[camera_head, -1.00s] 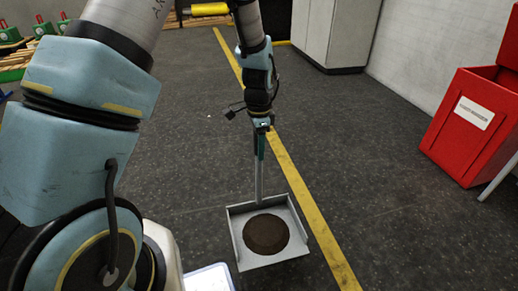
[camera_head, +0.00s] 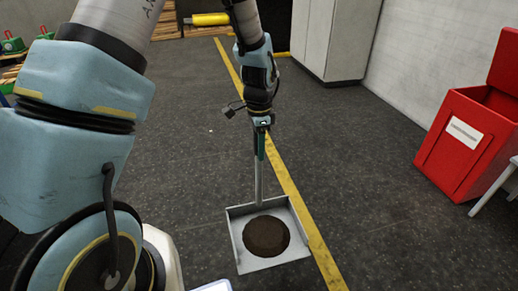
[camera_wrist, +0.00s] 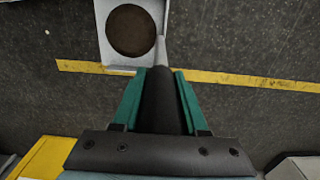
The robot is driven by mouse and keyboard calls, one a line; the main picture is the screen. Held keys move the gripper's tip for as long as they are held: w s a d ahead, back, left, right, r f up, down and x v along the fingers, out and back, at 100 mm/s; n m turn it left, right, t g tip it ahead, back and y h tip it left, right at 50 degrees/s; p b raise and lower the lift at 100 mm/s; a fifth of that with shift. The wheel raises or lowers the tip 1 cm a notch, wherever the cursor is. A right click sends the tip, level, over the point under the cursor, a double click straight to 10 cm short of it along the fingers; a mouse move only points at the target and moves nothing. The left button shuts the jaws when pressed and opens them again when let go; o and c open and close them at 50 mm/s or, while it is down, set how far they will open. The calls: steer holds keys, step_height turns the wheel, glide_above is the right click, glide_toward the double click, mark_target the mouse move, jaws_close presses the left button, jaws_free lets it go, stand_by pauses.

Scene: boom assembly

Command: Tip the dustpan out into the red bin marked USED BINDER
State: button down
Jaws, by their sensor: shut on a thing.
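My gripper (camera_head: 261,127) is shut on the upright handle of the dustpan (camera_head: 240,258) in the head view. The dustpan is a grey, shallow pan at the lower end of the handle, and it looks level. A round dark brown heap (camera_head: 267,236) lies in it. The wrist view shows my gripper's green fingers (camera_wrist: 157,92) on either side of the dark handle, with the pan (camera_wrist: 102,12) beyond. The red bin (camera_head: 456,160) stands at the right with its lid up. It is well apart from the dustpan. Its white label is too small to read.
A yellow floor line (camera_head: 290,185) runs past the dustpan. A grey cabinet (camera_head: 330,40) stands at the back against the white wall. A pale leg or rail (camera_head: 498,185) stands close by the bin's right side. The dark floor between dustpan and bin is clear.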

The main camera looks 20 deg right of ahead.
step_height(320, 180, up, 14)
steer(key=p, duration=1)
steer(key=shift+f+p, duration=0.1)
steer(key=shift+p, duration=0.2)
steer(key=shift+w+f, duration=0.1)
steer(key=w+a+f+n+p, duration=0.1)
steer(key=w+a+n+p, duration=0.1)
steer(key=a+n, duration=0.4)
steer(key=w+a+f+n+p, duration=0.1)
steer(key=a+n, duration=0.6)
steer(key=a, duration=0.9)
steer(key=w+a+f+n+p, duration=0.2)
steer(key=a+n, duration=0.4)
steer(key=a, duration=0.5)
steer(key=shift+w+a+f+p, duration=0.25)
steer(key=shift+w+f+p, duration=0.1)
steer(key=shift+w+f, duration=0.3)
